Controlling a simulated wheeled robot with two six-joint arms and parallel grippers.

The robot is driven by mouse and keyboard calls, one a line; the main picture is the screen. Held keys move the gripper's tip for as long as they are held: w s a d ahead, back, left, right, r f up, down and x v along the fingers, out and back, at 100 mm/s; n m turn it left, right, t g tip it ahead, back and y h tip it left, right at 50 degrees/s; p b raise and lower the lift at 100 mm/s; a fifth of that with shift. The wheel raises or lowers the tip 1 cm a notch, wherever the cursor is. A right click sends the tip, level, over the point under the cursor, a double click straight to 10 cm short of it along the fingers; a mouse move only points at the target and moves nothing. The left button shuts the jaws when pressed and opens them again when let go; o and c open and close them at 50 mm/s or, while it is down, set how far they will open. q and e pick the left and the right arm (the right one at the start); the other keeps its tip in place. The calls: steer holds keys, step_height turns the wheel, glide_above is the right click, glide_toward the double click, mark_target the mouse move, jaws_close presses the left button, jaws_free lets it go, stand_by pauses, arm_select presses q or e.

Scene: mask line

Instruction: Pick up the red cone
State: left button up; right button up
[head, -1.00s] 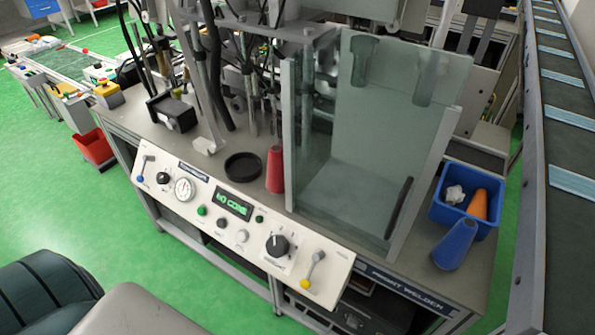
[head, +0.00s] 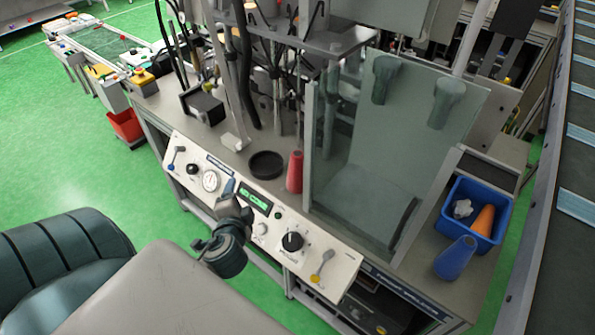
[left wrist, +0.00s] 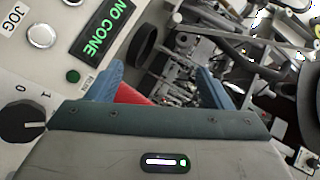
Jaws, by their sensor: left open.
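The red cone (head: 295,171) stands upright on the bench, right of a round black dish (head: 267,164) and left of the clear guard panel. My left gripper (head: 229,190) is over the control panel, in front and to the left of the cone, apart from it in the head view. In the left wrist view, my left gripper (left wrist: 160,82) has its two blue fingers spread apart. Part of the red cone (left wrist: 132,94) shows beside the left finger there; the rest is hidden behind the gripper body. My right gripper is not in view.
The control panel (head: 215,168) with knobs, levers and a green display runs along the bench front. The clear guard (head: 365,180) rises right of the cone. Welder rods and cables stand behind. A blue bin (head: 452,207) holds an orange cone (head: 482,220); a blue cone (head: 456,258) stands before it.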

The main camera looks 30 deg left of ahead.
mark_target(302, 166)
arm_select(q)
steer(key=w+d+r+m+t+h, duration=0.2)
steer(key=w+r+m+t+h, duration=0.5)
steer(key=m, duration=1)
steer(key=w+f+m+g+h, duration=0.1)
steer(key=w+f+m+h, duration=0.1)
steer(key=m, duration=0.3)
steer(key=w+d+f+m+g+h+b, duration=0.1)
steer(key=w+f+m+h, duration=0.1)
steer(key=m, duration=0.3)
steer(key=w+f+m+g+h, duration=0.1)
steer(key=w+f+m, duration=0.3)
steer(key=m, duration=0.1)
steer(key=shift+w+d+h+b, duration=0.1)
steer(key=shift+d+h+b, duration=0.2)
steer(key=shift+h+b, duration=0.1)
steer(key=shift+g, duration=0.3)
steer(key=shift+d+x, duration=0.15)
steer(key=shift+x, duration=1.3)
steer(key=shift+d+x, duration=0.1)
steer(key=shift+x, duration=1.35)
steer(key=shift+r, duration=0.1)
